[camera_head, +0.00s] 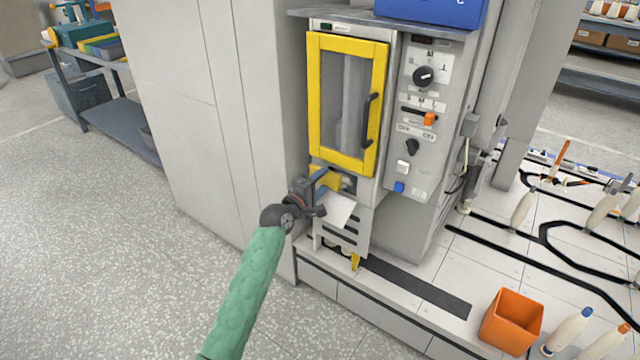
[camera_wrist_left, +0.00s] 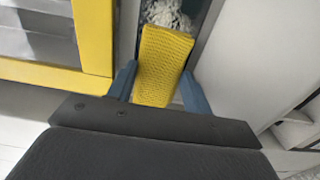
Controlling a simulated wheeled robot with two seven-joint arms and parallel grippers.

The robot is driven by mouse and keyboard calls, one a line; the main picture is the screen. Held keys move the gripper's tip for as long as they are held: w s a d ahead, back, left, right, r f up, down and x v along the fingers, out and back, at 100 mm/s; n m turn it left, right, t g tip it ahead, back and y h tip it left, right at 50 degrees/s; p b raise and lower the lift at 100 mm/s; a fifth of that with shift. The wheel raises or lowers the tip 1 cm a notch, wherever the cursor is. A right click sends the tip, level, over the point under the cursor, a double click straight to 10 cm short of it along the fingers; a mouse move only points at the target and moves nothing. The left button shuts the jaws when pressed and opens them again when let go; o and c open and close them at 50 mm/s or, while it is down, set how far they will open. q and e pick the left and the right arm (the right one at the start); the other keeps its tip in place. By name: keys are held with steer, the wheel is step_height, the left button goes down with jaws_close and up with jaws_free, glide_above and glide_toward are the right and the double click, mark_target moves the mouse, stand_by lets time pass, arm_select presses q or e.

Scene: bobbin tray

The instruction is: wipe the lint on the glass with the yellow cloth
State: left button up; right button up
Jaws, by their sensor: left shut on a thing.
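My left gripper (camera_head: 321,184) is in front of the machine, just below its yellow-framed door (camera_head: 374,105). In the left wrist view its blue fingers (camera_wrist_left: 157,76) are shut on the yellow cloth (camera_wrist_left: 165,60). The cloth (camera_head: 329,179) also shows at the fingers in the head view. A patch of pale, fluffy lint (camera_wrist_left: 168,13) lies just beyond the cloth's far edge, beside the yellow frame. The cloth partly hides that spot, and I cannot tell whether it touches the lint. The glass under it shows only as a narrow dark strip. My right gripper is not in view.
A control panel (camera_head: 425,110) with a knob and buttons stands right of the door. A white sheet (camera_head: 340,210) and a slotted plate are below the gripper. An orange bin (camera_head: 511,321) and several bobbins stand at the lower right. Open floor lies left.

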mark_target(332, 185)
arm_select(q)
steer(key=shift+w+d, duration=0.3)
stand_by(0.4)
steer(key=shift+s+d+r+p, duration=0.15)
steer(key=shift+s+d+p, duration=0.65)
steer(key=shift+p, duration=0.4)
steer(key=shift+s+d+p, duration=0.25)
steer(key=shift+d+p, duration=0.05)
steer(key=shift+d, duration=0.15)
steer(key=shift+s+d+p, duration=0.3)
steer(key=shift+d+p, duration=0.2)
steer(key=shift+d, duration=0.05)
steer(key=shift+s+d+p, duration=0.3)
steer(key=shift+d+p, duration=0.2)
steer(key=shift+s+d, duration=0.25)
steer(key=shift+d, duration=0.1)
